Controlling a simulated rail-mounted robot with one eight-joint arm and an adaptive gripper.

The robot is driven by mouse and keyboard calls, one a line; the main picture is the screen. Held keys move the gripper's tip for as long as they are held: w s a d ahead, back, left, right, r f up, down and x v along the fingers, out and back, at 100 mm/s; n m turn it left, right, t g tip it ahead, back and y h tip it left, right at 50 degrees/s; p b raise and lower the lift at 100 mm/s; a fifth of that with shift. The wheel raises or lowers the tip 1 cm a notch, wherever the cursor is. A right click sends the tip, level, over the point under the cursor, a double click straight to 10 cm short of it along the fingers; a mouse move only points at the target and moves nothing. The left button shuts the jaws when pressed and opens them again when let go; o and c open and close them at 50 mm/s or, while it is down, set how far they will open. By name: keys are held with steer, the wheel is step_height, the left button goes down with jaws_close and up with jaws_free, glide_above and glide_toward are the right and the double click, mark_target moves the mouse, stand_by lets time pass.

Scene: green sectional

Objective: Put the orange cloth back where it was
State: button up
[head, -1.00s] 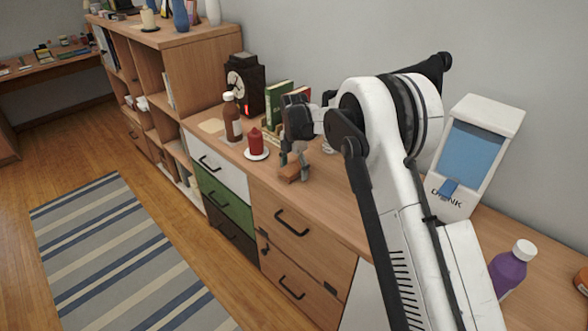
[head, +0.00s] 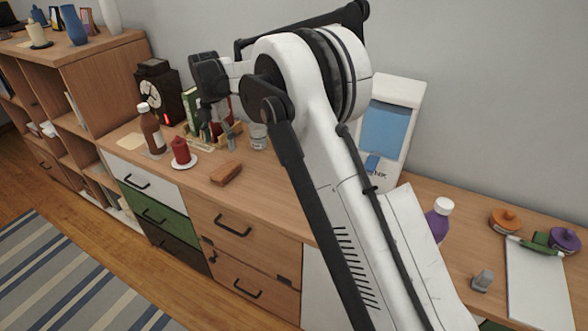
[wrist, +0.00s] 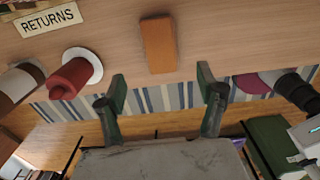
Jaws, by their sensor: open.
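A small folded orange cloth (head: 227,173), brownish in the head view, lies flat near the front edge of the wooden cabinet top (head: 268,182). In the wrist view the cloth (wrist: 158,44) is an upright rectangle, centred ahead of my fingers. My gripper (head: 220,137) is open and empty, above the cabinet top and a little behind the cloth. In the wrist view its two green-grey fingers (wrist: 161,88) stand wide apart, with nothing between them. The cloth is apart from both fingers.
A red candle on a white plate (head: 183,163) and a brown bottle (head: 152,132) stand left of the cloth. A black clock (head: 158,90), books (head: 192,106) and a glass jar (head: 258,136) are behind. A RETURNS sign (wrist: 48,20) shows in the wrist view. Right of the cloth is bare wood.

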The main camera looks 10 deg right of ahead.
steer(key=s+d+r+m+t, duration=0.3)
steer(key=s+d+r+m, duration=1.1)
steer(key=s+d+r, duration=0.45)
steer(key=s+d+f+m+t, duration=0.1)
steer(key=s+d+f+m, duration=0.1)
steer(key=s+m, duration=0.3)
steer(key=s+d+f+m+t, duration=0.1)
steer(key=s+d+f+m, duration=0.2)
steer(key=s, duration=0.9)
steer(key=s+d+f+m+t, duration=0.2)
steer(key=s+d+m, duration=0.4)
steer(key=s, duration=0.2)
steer(key=shift+s+d+f+m, duration=0.15)
steer(key=shift+s+d+m, duration=0.1)
steer(key=shift+s+m, duration=0.05)
